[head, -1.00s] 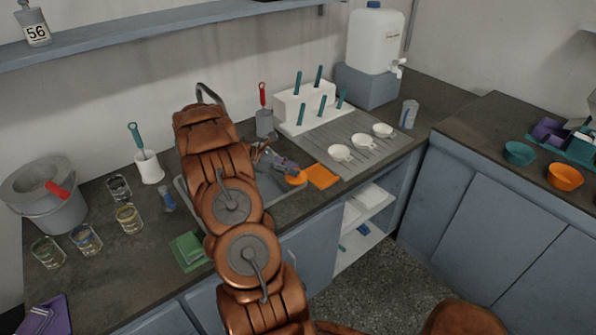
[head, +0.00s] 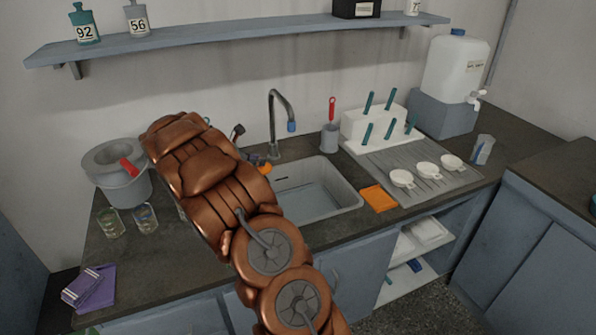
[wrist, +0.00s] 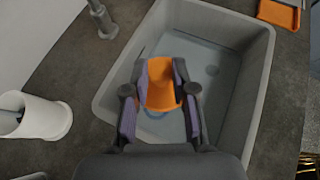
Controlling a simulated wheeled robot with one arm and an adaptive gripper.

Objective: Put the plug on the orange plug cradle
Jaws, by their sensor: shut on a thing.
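My gripper (wrist: 160,75) is shut on the orange plug (wrist: 160,92), which sits between the two fingers in the wrist view. The plug is held over the grey sink (wrist: 252,108). In the head view my gripper (head: 250,155) is mostly hidden behind my arm, with a bit of the orange plug (head: 265,168) showing near the sink's left end. The flat orange plug cradle (head: 379,198) lies on the counter just right of the sink. It also shows at the top right of the wrist view (wrist: 280,14). The plug and cradle are apart.
The tap (head: 275,125) stands behind the sink (head: 345,199). A white pot (wrist: 40,120) is left of the sink. A grey cup with a red-handled tool (head: 329,137) stands behind its right corner. The drying rack with white cups (head: 440,183) is right of the cradle.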

